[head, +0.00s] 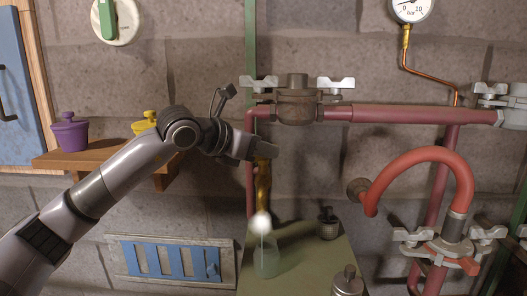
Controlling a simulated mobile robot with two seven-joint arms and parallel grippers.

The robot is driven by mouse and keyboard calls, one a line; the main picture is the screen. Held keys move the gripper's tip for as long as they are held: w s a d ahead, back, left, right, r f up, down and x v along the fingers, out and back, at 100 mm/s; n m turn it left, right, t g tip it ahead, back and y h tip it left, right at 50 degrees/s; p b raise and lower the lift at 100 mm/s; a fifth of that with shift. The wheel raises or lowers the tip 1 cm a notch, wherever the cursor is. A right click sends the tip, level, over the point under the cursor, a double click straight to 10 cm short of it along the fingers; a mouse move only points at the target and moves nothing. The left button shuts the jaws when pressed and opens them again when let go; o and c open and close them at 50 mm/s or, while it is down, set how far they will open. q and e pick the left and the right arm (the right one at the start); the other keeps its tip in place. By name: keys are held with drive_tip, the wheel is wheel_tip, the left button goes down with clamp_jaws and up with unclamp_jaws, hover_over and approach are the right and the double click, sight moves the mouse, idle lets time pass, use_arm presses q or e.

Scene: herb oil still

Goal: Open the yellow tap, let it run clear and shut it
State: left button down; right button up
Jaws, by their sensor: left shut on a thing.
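The yellow tap (263,187) is a brass-yellow upright fitting below the pink pipe, left of centre. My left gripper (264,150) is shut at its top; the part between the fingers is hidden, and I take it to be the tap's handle. A bright whitish blob (261,222) shows at the tap's lower end, over the mouth of a clear greenish glass vessel (266,258). I cannot tell whether what comes out is cloudy or clear. My right gripper is not in view.
The vessel stands on a green bench (305,260) with a small dark knurled container (327,224) and a metal bottle (347,282). A red hose (420,160) and clamped pipes crowd the right. A wooden shelf (90,152) holds a purple pot (69,133) and a yellow pot (146,122).

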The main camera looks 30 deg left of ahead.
use_arm(q)
drive_tip(key=n+y+b, duration=0.2)
drive_tip(key=n+y, duration=0.3)
drive_tip(key=y, duration=0.1)
drive_tip(key=shift+d+n+y+b, duration=0.1)
drive_tip(key=shift+n+y+b, duration=0.2)
drive_tip(key=shift+b, duration=0.1)
drive_tip(key=shift+n+g+y+b, duration=0.9)
drive_tip(key=shift+n+y+b, duration=0.4)
drive_tip(key=shift+n+y, duration=0.95)
drive_tip(key=c, duration=1.1)
unclamp_jaws()
drive_tip(key=shift+y, duration=0.25)
drive_tip(key=v, duration=0.3)
drive_tip(key=p+v, duration=0.1)
drive_tip(key=v, duration=0.1)
drive_tip(key=shift+s+d+r, duration=0.1)
drive_tip(key=shift+s+r, duration=0.1)
drive_tip(key=shift+r, duration=0.25)
drive_tip(key=shift+s+d+r+p, duration=0.1)
drive_tip(key=shift+s+d+p, duration=0.2)
drive_tip(key=shift+s+p, duration=0.25)
drive_tip(key=shift+s, duration=0.1)
